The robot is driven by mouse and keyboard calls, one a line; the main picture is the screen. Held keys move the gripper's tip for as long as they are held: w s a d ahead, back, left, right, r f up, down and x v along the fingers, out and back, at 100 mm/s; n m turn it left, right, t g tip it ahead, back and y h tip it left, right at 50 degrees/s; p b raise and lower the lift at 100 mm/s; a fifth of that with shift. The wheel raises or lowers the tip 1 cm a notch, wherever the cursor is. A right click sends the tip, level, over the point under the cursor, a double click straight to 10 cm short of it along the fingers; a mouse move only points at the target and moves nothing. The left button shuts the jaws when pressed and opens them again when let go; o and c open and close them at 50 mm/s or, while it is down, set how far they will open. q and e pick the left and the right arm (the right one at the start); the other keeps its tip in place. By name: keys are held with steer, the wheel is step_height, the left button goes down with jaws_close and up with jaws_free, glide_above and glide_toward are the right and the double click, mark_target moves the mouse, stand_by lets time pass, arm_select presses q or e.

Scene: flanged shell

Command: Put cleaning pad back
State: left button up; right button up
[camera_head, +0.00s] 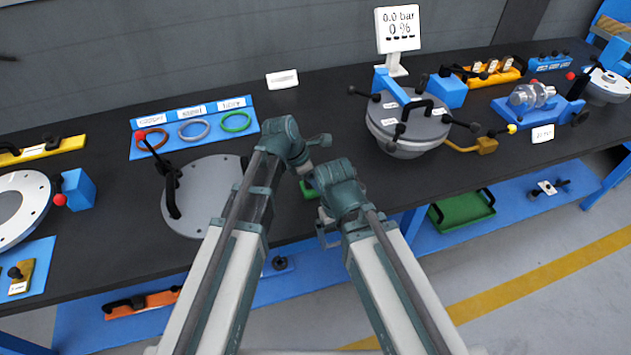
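No cleaning pad can be made out for certain. A small green item (308,190) shows on the bench's front part, mostly hidden by my grippers; I cannot tell whether it is the pad. My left gripper (312,146) is just above and behind it in the picture, its fingers not clearly visible. My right gripper (314,181) is close beside the green item, and I cannot tell whether it touches it. The two grippers are very near each other.
A grey lidded vessel (405,120) stands right of my grippers, below a display (397,30). A grey flanged disc (203,192) with handle lies left. A blue mat (185,105) holds three rings. A green tray (462,210) is on the lower shelf.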

arm_select(q)
steer(key=o, duration=1.1)
steer(key=shift+a+r+p, duration=0.1)
steer(key=shift+r+p, duration=0.4)
steer(key=shift+p, duration=0.1)
steer(key=p+v, duration=1)
steer(key=v, duration=0.1)
steer(key=shift+r, duration=0.1)
steer(key=b+x, duration=1.1)
steer(key=x, duration=0.1)
steer(key=shift+a+f, duration=0.1)
steer(key=shift+f, duration=0.15)
